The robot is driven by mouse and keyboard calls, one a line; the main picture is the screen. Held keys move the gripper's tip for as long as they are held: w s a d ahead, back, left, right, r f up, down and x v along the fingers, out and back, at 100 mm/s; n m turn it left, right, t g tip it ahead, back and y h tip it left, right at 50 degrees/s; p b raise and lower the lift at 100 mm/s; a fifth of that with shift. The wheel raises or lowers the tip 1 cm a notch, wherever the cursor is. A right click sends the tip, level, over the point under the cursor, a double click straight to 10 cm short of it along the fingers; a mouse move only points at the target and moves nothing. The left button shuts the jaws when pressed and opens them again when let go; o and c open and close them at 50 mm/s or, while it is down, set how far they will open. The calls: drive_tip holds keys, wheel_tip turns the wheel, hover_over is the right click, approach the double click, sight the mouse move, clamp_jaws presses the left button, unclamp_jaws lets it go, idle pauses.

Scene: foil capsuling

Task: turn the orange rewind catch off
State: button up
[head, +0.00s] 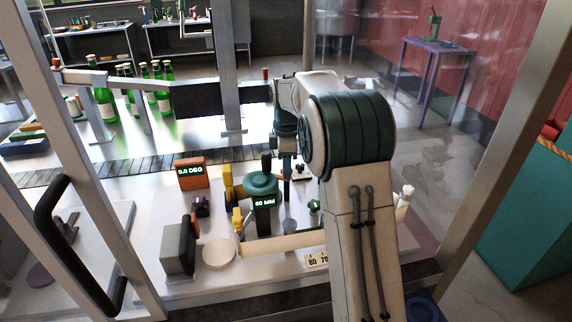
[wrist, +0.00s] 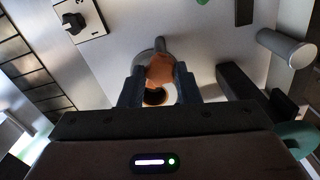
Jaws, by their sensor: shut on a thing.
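The orange catch (wrist: 160,70) shows in the wrist view between the two dark fingers of my gripper (wrist: 158,90). It sits on a round grey mount with a short stub at its far side. The fingers are shut on the catch, one on each side, and a dark opening shows at its near end. In the head view my gripper (head: 287,186) points down at the bench beside the green round disc (head: 260,184). The catch cannot be made out there, and my arm covers part of the area.
A black knob on a white plate (wrist: 75,25) and a grey cylinder (wrist: 285,48) stand nearby. An orange display box (head: 191,174) reads 0.0 DEG, and a black display (head: 264,204) reads 60 MM. A dark conveyor (head: 120,171) runs behind, with green bottles (head: 105,104) beyond.

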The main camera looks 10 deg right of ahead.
drive_tip(key=m, duration=0.4)
drive_tip(key=shift+r+p, duration=0.1)
drive_tip(key=shift+p, duration=0.25)
drive_tip(key=m, duration=0.8)
drive_tip(key=shift+m+p, duration=0.3)
drive_tip(key=shift+p, duration=0.1)
drive_tip(key=shift+m, duration=1.6)
drive_tip(key=o, duration=1)
drive_tip(key=shift+c, duration=0.2)
wheel_tip(320, 180, up, 14)
